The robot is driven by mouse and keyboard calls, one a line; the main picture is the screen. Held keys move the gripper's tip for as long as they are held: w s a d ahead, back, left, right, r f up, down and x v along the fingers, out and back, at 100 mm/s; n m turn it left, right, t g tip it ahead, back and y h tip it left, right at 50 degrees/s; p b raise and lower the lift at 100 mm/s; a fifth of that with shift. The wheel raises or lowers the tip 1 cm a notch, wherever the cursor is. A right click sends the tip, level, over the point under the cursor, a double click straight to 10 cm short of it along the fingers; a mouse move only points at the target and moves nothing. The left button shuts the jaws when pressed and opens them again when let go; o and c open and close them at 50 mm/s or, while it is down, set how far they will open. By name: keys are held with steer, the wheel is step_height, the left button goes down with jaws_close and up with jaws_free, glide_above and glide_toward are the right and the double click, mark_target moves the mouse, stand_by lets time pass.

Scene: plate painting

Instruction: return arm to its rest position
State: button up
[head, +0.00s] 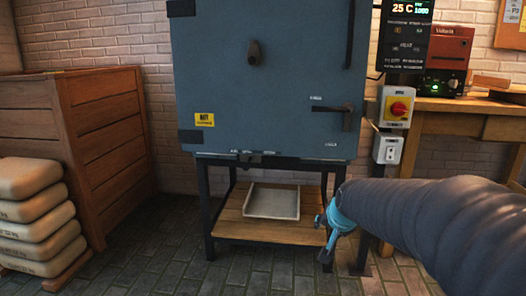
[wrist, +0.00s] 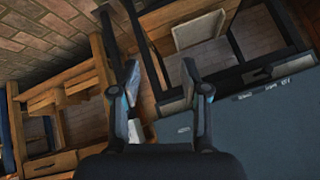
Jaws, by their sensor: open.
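My gripper (wrist: 160,85) is open and empty in the wrist view, with its two dark fingers apart. In the head view my arm reaches in from the right, and the gripper end (head: 325,228) hangs low in front of the kiln stand's right front leg. The blue-grey kiln (head: 270,90) stands on this stand with its door closed. The kiln front also shows in the wrist view (wrist: 260,135), tilted. No object is between the fingers.
A pale tray (head: 272,202) lies on the stand's wooden lower shelf (head: 250,230). A wooden crate (head: 105,130) and stacked bags (head: 40,232) stand at left. A switch box (head: 396,107) and wooden workbench (head: 450,120) are at right. The brick floor (head: 190,275) in front is clear.

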steer(key=s+r+n+g+p, duration=0.1)
steer(key=s+r+n+p, duration=0.1)
steer(key=s, duration=1.1)
steer(key=s+a+r+n+g+p, duration=0.1)
steer(key=s+r+n+p, duration=0.2)
steer(key=s, duration=1.1)
steer(key=shift+s+a+r+g+p, duration=0.15)
steer(key=shift+s+r+g+p, duration=0.15)
steer(key=shift+p, duration=0.35)
